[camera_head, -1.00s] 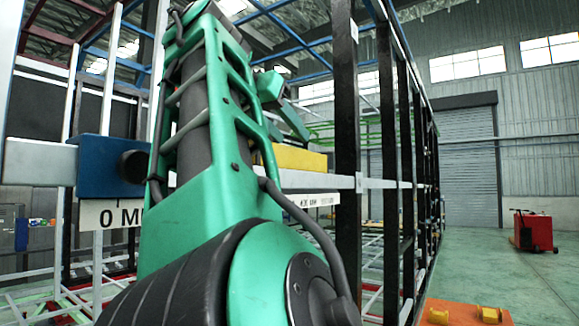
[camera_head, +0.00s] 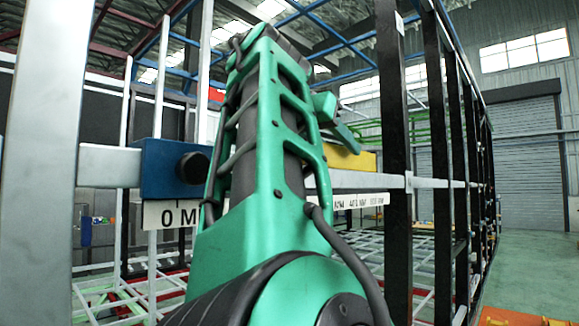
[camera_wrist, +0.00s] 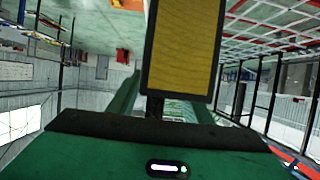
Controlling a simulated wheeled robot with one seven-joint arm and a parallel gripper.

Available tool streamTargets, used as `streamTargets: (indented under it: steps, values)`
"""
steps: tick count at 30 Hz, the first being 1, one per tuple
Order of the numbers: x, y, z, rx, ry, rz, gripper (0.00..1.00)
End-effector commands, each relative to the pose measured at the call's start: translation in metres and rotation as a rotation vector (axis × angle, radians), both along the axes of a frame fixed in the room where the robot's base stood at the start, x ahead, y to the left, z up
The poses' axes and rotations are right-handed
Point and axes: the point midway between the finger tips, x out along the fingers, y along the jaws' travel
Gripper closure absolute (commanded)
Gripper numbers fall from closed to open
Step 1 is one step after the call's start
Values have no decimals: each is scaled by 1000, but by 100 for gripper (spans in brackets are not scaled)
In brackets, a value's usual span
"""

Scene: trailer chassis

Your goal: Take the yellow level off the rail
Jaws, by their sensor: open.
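The yellow level (camera_head: 352,160) sits on the pale horizontal rail (camera_head: 365,181) in the head view, partly hidden behind my green arm. In the wrist view the level (camera_wrist: 181,45) is a yellow face with dark edges, large at upper centre and cut off by the top edge. My gripper (camera_wrist: 177,80) is open. Its green fingers show to either side of the level's lower end in the wrist view. I see no grip on the level, and cannot tell how far the fingers reach along it. In the head view my arm hides most of the gripper.
A blue block (camera_head: 168,168) with a black knob sits on the rail to the left, above a white scale strip (camera_head: 172,214). Black uprights (camera_head: 393,120) stand to the right of the level. A silver post (camera_head: 45,150) stands close at the far left.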

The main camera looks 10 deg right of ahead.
Motion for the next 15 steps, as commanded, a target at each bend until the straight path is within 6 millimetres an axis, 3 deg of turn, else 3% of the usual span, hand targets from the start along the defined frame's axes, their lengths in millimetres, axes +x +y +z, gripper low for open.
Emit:
streamTargets:
  steps: [6,14,15]
  values:
    - [12,-18,-9,0,1,-2,55]
    - [13,-19,-9,-1,1,0,55]
    - [13,-19,-9,-1,1,0,64]
